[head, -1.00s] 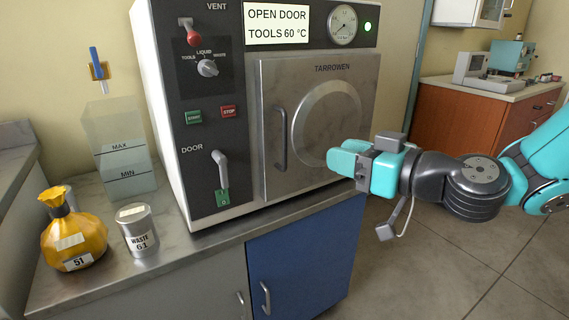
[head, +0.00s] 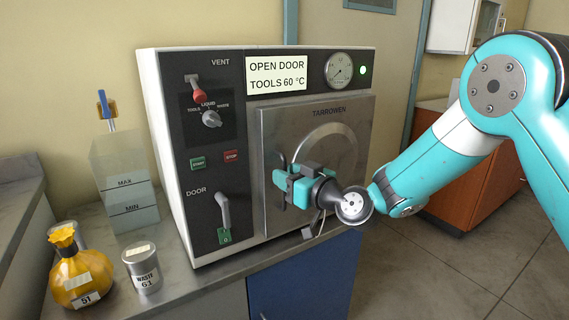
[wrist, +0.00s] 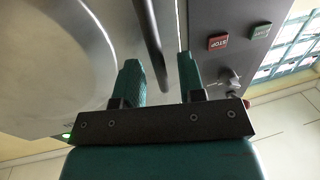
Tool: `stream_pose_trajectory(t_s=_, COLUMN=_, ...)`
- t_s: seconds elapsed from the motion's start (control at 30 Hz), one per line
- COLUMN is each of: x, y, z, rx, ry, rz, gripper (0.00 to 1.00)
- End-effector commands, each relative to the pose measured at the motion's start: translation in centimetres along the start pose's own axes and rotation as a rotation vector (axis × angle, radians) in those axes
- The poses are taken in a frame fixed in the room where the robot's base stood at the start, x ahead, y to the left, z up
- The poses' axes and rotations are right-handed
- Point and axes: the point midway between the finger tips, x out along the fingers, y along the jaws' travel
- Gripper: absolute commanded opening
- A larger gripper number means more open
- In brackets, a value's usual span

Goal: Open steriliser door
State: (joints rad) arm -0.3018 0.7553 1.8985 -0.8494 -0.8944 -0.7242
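The steriliser (head: 165,150) stands on the bench, with a display reading "OPEN DOOR TOOLS 60 °C" and a green lamp lit. Its square grey door (head: 345,115) looks closed or nearly so. The door's dark vertical handle (wrist: 147,30) shows in the wrist view; in the head view my gripper mostly hides it. My gripper (head: 284,180) is at the handle, in front of the door. In the wrist view its two green fingers (wrist: 159,65) are apart, with the bar between or just beyond their tips; contact cannot be told. The door lever (head: 223,208) points down at a green mark.
A red vent knob (head: 197,92), a selector dial (head: 211,119) and start and stop buttons are on the left panel. A yellow bag (head: 76,275), a waste tin (head: 141,268) and a clear water tank (head: 122,180) stand left of the steriliser. Open floor lies to the right.

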Motion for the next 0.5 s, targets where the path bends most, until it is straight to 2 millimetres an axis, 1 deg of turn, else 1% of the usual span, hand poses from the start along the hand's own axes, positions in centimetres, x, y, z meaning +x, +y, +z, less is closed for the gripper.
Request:
stream_pose_trajectory(t_s=0.03, x=0.56, y=-0.03, z=-0.16, rx=0.000, ry=0.000, rz=-0.001, gripper=0.36)
stream_pose_trajectory(t_s=0.1, x=1.07, y=-0.02, z=-0.11, rx=0.001, ry=0.001, rz=-0.001, gripper=0.36)
stream_pose_trajectory(t_s=0.2, x=1.45, y=-0.02, z=0.02, rx=0.000, ry=-0.001, rz=0.000, gripper=0.36)
stream_pose_trajectory(t_s=0.47, x=1.50, y=0.01, z=0.07, rx=0.001, ry=-0.001, rz=0.001, gripper=0.36)
stream_pose_trajectory(t_s=0.5, x=1.50, y=0.02, z=0.06, rx=0.001, ry=0.000, rz=0.001, gripper=0.27)
